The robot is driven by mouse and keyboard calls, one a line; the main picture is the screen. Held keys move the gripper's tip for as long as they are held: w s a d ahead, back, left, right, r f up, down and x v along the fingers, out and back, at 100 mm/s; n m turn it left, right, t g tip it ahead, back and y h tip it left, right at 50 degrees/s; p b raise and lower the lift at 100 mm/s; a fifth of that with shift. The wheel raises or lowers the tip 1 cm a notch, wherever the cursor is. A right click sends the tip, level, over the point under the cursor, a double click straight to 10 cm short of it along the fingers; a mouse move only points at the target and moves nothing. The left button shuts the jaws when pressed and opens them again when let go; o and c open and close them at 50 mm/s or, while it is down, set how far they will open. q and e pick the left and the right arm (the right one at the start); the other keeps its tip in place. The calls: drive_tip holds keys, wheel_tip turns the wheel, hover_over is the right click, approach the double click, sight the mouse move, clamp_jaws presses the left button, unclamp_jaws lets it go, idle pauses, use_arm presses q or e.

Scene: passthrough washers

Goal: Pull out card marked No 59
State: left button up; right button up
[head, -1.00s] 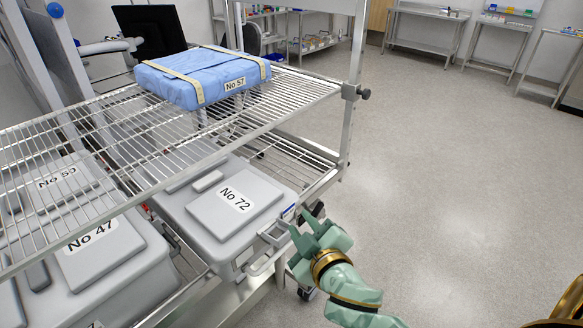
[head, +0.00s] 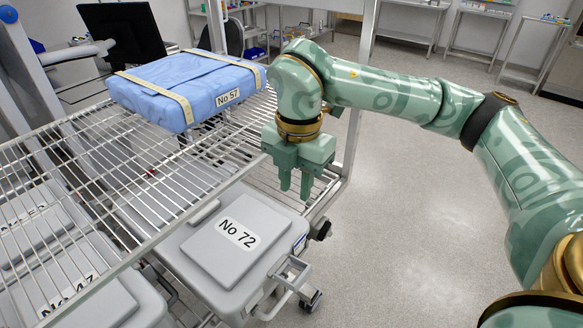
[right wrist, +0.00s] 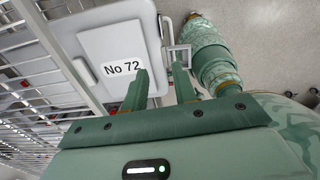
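I see no card that I can read as No 59. A grey lidded box marked No 72 (head: 236,235) stands on the lower shelf, with a wire handle (head: 290,278) and a small blue-and-white label (head: 300,243) at its front; the label is too small to read. The box also shows in the right wrist view (right wrist: 112,40). My right gripper (head: 295,190) points down above the box's front right edge. Its fingers are apart with nothing between them, and they also show in the right wrist view (right wrist: 160,82). My left gripper is not in view.
A blue wrapped pack marked No 57 (head: 185,85) lies on the upper wire shelf (head: 60,195). Grey boxes (head: 90,305) stand below at left, partly seen through the wires. A rack post (head: 358,90) stands behind my right gripper. The floor (head: 400,240) at right is clear.

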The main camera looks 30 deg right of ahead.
sight(298, 240)
drive_tip(key=shift+m, duration=0.4)
drive_tip(key=f, duration=0.5)
drive_tip(key=f+b, duration=0.1)
drive_tip(key=f, duration=0.4)
drive_tip(key=d+f+b, duration=0.1)
drive_tip(key=f, duration=0.4)
drive_tip(key=shift+f, duration=0.4)
clamp_jaws()
drive_tip(key=shift+r, duration=0.15)
drive_tip(key=shift+r+p, duration=3)
drive_tip(key=shift+r, duration=0.65)
